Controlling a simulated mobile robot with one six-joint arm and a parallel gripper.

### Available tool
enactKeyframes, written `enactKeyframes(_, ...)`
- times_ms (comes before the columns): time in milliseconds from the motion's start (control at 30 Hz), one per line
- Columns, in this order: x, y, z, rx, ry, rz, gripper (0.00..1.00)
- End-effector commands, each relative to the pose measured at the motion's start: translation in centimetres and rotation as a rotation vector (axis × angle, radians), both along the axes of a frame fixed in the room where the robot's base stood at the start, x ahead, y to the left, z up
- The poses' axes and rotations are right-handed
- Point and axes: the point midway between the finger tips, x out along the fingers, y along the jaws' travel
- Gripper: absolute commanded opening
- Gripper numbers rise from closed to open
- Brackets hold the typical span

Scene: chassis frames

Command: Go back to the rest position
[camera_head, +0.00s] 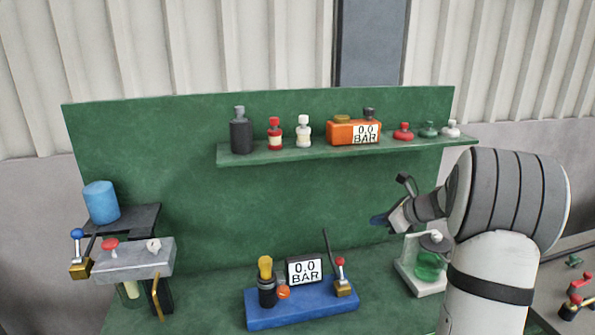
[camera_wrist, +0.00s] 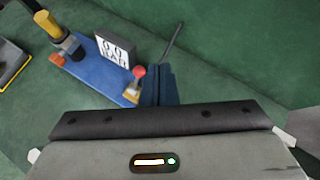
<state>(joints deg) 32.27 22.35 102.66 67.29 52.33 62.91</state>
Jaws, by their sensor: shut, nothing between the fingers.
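My gripper (camera_head: 378,220) is at the end of my arm on the right of the head view, above the green bench and in front of the green back panel (camera_head: 180,150). Its dark blue fingers are closed together and hold nothing. In the wrist view the closed fingers (camera_wrist: 158,85) point toward the bench, beside the right end of the blue base plate (camera_wrist: 100,75) in the picture. In the head view that blue base plate (camera_head: 300,307) lies lower and to the left of my gripper, with a clear gap.
The blue plate carries a 0.0 BAR display (camera_head: 304,271), a yellow-topped part (camera_head: 265,268) and a red-knobbed lever (camera_head: 340,275). A green flask (camera_head: 427,265) stands close below my wrist. A shelf (camera_head: 340,151) with bottles is above. A grey valve block (camera_head: 133,260) is left.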

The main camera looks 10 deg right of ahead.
Motion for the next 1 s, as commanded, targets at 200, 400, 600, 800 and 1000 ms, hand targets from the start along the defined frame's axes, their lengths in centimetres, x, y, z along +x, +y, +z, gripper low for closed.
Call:
enactKeyframes(200, -4.9, 7.4, 1.8, -0.276, -0.046, 0.327, 0.00)
enactKeyframes(400, -13.6, 14.7, 2.5, -0.660, -0.135, 0.817, 0.00)
enactKeyframes(600, -22.7, 18.3, 1.8, -1.018, -0.245, 1.318, 0.00)
enactKeyframes(800, -29.8, 18.9, 0.4, -1.314, -0.343, 1.761, 0.00)
enactKeyframes(1000, -32.9, 18.4, -0.5, -1.461, -0.387, 1.994, 0.00)
